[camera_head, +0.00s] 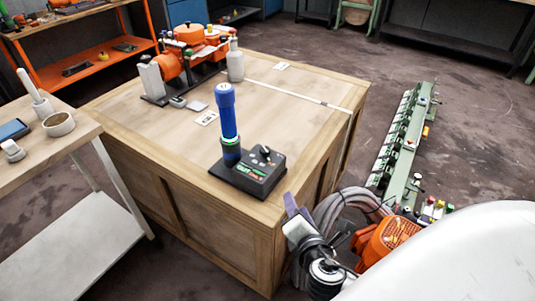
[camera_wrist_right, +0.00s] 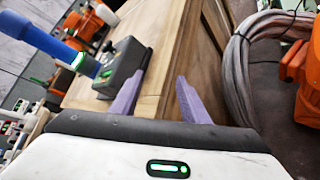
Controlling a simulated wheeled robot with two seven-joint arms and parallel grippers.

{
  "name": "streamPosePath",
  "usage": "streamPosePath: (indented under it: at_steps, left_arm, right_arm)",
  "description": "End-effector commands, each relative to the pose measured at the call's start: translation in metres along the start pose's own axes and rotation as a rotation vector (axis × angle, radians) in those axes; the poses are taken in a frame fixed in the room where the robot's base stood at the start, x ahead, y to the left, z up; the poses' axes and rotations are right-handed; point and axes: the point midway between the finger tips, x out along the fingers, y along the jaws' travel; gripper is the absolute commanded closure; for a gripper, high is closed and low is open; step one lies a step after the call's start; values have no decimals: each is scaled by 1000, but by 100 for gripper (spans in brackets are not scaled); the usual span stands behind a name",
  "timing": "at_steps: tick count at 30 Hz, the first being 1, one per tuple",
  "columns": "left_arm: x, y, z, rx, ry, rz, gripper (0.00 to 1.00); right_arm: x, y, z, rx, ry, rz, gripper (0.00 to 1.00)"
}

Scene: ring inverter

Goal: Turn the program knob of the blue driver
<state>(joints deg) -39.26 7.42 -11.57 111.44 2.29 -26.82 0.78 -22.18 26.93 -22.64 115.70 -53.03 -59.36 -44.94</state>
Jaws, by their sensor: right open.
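The blue driver (camera_head: 228,118) stands upright in a dark base unit (camera_head: 247,175) near the front corner of the wooden crate. A black knob (camera_head: 265,153) sits on top of the base unit, right of the driver. In the right wrist view the driver (camera_wrist_right: 40,45) and its base unit (camera_wrist_right: 127,66) show at upper left. My right gripper (camera_head: 291,205) is beside the crate's front corner, right of and below the base unit. Its purple fingers (camera_wrist_right: 153,98) are apart with nothing between them. My left gripper is not in view.
A side table (camera_head: 85,128) stands at left. Grey hoses (camera_wrist_right: 262,65) and an orange part lie right of my right gripper. Open floor lies behind the crate.

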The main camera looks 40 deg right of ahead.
Motion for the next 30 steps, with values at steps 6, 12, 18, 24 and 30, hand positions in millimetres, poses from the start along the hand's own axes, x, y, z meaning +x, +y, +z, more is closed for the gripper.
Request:
streamPosePath:
  at_steps: [6, 12, 18, 24, 30]
  left_arm:
    - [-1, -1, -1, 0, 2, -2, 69]
    - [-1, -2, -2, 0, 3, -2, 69]
    - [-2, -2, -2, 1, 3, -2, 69]
    - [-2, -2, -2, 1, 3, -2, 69]
    - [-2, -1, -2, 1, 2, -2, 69]
  right_arm:
    - [17, 53, 18, -662, -171, 292, 58]
    - [19, 72, 17, -923, -255, 395, 58]
    - [40, 85, 19, -943, -266, 403, 58]
    - [74, 101, 20, -940, -264, 400, 58]
    - [100, 113, 21, -938, -261, 400, 58]
